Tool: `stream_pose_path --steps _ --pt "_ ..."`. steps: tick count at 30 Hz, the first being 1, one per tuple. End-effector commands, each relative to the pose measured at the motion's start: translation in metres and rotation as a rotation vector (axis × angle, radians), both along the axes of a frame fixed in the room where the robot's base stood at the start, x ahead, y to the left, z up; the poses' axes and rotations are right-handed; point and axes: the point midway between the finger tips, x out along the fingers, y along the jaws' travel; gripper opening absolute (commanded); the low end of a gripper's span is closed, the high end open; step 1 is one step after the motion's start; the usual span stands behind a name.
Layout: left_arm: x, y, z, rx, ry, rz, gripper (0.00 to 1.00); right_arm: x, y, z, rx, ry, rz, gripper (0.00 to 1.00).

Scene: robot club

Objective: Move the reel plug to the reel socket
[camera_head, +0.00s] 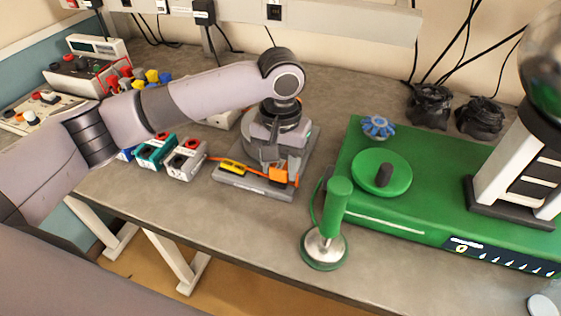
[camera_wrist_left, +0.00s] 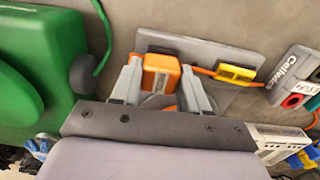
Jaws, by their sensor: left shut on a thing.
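My left gripper (camera_head: 277,168) points down over a grey base plate (camera_head: 248,183) on the bench. In the left wrist view its two fingers are on either side of an orange block (camera_wrist_left: 160,72), which looks like the reel plug; the gripper is shut on it. The block also shows in the head view (camera_head: 284,177), at the plate's front right. An orange cable runs left from it to a yellow piece (camera_head: 235,166), possibly the reel socket, on the same plate; it also shows in the wrist view (camera_wrist_left: 237,72). My wrist hides part of the plate. My right gripper is out of view.
Small grey (camera_head: 186,160) and teal (camera_head: 155,151) socket boxes stand left of the plate. A green handled tool (camera_head: 337,210) and a green machine (camera_head: 420,205) stand to the right. Bare bench lies in front of the plate, up to the front edge.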

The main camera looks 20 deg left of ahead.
Motion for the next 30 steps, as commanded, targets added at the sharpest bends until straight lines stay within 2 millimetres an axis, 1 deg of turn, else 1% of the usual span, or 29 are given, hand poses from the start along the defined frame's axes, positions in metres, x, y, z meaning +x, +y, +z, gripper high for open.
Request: stream_pose_path --steps 23,24,26,27,30 --pt "-0.0008 -0.0001 -0.0051 0.000 0.003 0.000 0.18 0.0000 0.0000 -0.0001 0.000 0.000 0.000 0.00" --pt "-0.0009 -0.0001 -0.0052 0.000 0.003 -0.001 0.51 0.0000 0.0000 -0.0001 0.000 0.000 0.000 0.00" --pt "-0.0009 -0.0001 -0.0053 0.001 0.003 -0.001 0.70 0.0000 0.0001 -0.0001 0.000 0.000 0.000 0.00" --pt "-0.0008 -0.0001 -0.0052 0.000 0.003 0.000 0.74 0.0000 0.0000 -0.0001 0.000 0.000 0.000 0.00" --pt "-0.0006 0.0000 -0.0048 0.000 0.002 0.000 0.74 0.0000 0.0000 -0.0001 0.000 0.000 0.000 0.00"
